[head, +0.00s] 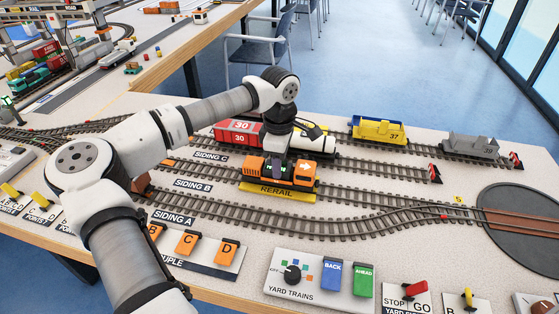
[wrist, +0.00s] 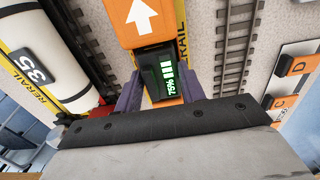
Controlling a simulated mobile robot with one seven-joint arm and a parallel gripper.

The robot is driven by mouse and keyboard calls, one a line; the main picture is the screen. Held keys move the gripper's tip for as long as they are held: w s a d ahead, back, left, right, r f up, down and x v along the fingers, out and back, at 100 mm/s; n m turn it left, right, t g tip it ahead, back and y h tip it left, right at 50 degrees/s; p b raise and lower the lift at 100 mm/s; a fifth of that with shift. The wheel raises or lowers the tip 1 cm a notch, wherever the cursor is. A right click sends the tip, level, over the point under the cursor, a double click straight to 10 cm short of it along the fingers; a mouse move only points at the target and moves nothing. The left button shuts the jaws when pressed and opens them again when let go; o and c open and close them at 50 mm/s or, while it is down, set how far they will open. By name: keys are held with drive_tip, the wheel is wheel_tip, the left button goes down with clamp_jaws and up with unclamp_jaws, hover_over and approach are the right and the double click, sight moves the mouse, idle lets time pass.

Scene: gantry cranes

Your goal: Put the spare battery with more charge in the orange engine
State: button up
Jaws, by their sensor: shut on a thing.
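The orange engine (head: 303,174) stands on the yellow rerail piece in the middle of the yard; it also shows in the wrist view with a white arrow (wrist: 140,15). My gripper (head: 277,166) is over the engine's left half, its purple fingers pointing down. In the wrist view my gripper (wrist: 163,82) is shut on a dark battery (wrist: 158,62) with a green display of bars and "75%". The battery is lined up with a gap in the engine's orange body; I cannot tell how deep it sits. No other spare battery is clearly seen.
Behind my gripper a red wagon (head: 238,132) and a white tank wagon (wrist: 42,60) stand on a parallel siding. A yellow wagon (head: 378,130) and a grey wagon (head: 470,146) stand farther right. Orange levers (head: 188,243) and the yard trains panel (head: 318,283) lie in front.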

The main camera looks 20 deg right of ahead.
drive_tip(key=o, duration=1.1)
